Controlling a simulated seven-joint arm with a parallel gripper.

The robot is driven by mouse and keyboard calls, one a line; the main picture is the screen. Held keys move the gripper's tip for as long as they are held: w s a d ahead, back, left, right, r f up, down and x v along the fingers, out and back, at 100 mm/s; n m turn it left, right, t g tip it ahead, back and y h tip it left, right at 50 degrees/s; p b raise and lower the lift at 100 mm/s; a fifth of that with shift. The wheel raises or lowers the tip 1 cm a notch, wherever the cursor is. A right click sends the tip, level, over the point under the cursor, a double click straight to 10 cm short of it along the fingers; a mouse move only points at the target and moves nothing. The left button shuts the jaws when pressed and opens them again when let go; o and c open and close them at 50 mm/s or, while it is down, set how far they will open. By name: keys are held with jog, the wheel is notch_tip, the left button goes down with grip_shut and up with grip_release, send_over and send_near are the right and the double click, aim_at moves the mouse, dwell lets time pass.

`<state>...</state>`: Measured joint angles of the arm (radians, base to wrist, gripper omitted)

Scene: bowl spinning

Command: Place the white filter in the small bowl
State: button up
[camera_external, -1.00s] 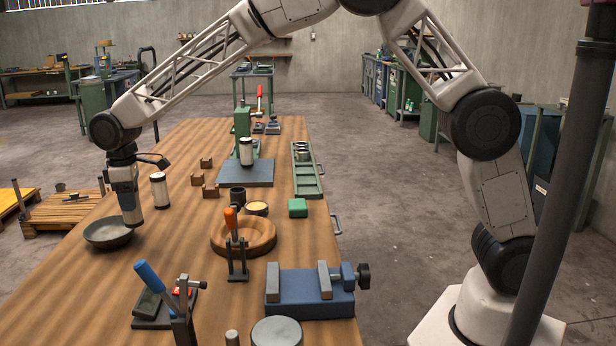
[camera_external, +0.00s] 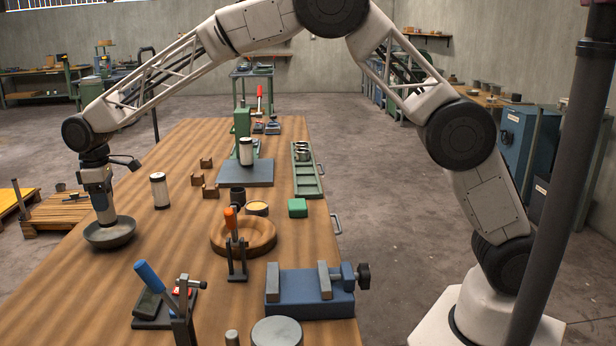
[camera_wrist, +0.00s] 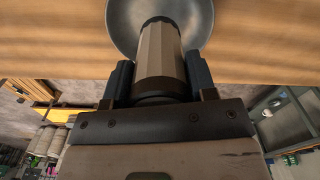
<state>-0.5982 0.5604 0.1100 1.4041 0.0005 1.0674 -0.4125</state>
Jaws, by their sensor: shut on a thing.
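A pale filter with a dark end (camera_wrist: 160,55) is between the two fingers of my gripper (camera_wrist: 160,78), which is shut on it. In the external view my gripper (camera_external: 100,190) points down with the filter's lower end (camera_external: 106,212) at the small grey bowl (camera_external: 110,239). The bowl stands on the left part of the wooden table, and its rim shows behind the filter in the wrist view (camera_wrist: 120,15). The filter's lower end is over or inside the bowl; I cannot tell whether it touches the bottom.
Another white filter (camera_external: 159,191) stands upright right of the bowl, and one (camera_external: 246,153) is at the green press. A wooden ring (camera_external: 262,246), an orange-handled clamp (camera_external: 233,245), a blue-handled clamp (camera_external: 152,280) and a blue vise (camera_external: 310,296) stand nearer. Table between bowl and ring is clear.

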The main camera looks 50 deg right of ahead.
jog(key=shift+f, duration=1.75)
jog(key=shift+f, duration=0.1)
jog(key=o, duration=1)
jog(key=shift+c, duration=0.2)
notch_tip(320, 180, up, 12)
jog(key=shift+r, duration=0.1)
